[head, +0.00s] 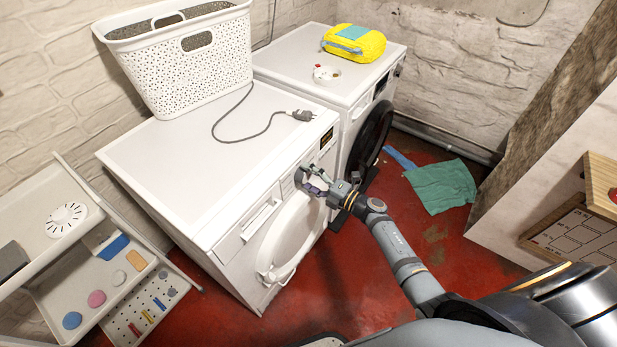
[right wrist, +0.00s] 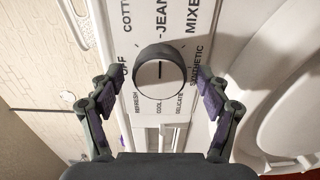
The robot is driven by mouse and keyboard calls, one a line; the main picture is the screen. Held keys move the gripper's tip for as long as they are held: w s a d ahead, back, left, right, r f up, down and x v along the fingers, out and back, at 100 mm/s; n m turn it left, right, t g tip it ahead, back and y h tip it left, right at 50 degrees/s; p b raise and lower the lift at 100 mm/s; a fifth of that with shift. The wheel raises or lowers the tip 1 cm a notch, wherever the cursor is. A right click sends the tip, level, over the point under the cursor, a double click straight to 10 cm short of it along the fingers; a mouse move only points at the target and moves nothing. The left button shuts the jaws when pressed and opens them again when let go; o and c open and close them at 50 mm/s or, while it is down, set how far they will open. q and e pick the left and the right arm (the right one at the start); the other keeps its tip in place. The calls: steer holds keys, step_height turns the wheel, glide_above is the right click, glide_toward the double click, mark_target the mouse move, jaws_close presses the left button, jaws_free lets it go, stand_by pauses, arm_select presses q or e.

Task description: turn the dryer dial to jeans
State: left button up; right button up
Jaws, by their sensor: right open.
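The dryer (head: 205,150) is a white front-loader whose round door (head: 292,240) faces my right arm. In the right wrist view its dial (right wrist: 160,72) is a dark round knob on the white panel, with a short dark line running up and down the picture. The line is in line with the JEANS label (right wrist: 161,18) above and COOL below; I cannot tell which end points. My right gripper (head: 313,182) is at the panel, and in the wrist view (right wrist: 160,88) its open fingers stand either side of the dial, apparently apart from it. My left gripper is out of view.
A white basket (head: 180,65) and a grey cable with plug (head: 262,125) are on the dryer. A second white machine (head: 300,75) behind carries a yellow pack (head: 354,43). A shelf trolley (head: 60,255) stands left. A green cloth (head: 440,185) lies on the red floor.

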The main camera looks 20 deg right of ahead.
steer(key=shift+s+d+f, duration=0.1)
steer(key=shift+s+d, duration=0.15)
steer(key=shift+s, duration=0.05)
steer(key=v, duration=1.1)
steer(key=shift+d, duration=0.1)
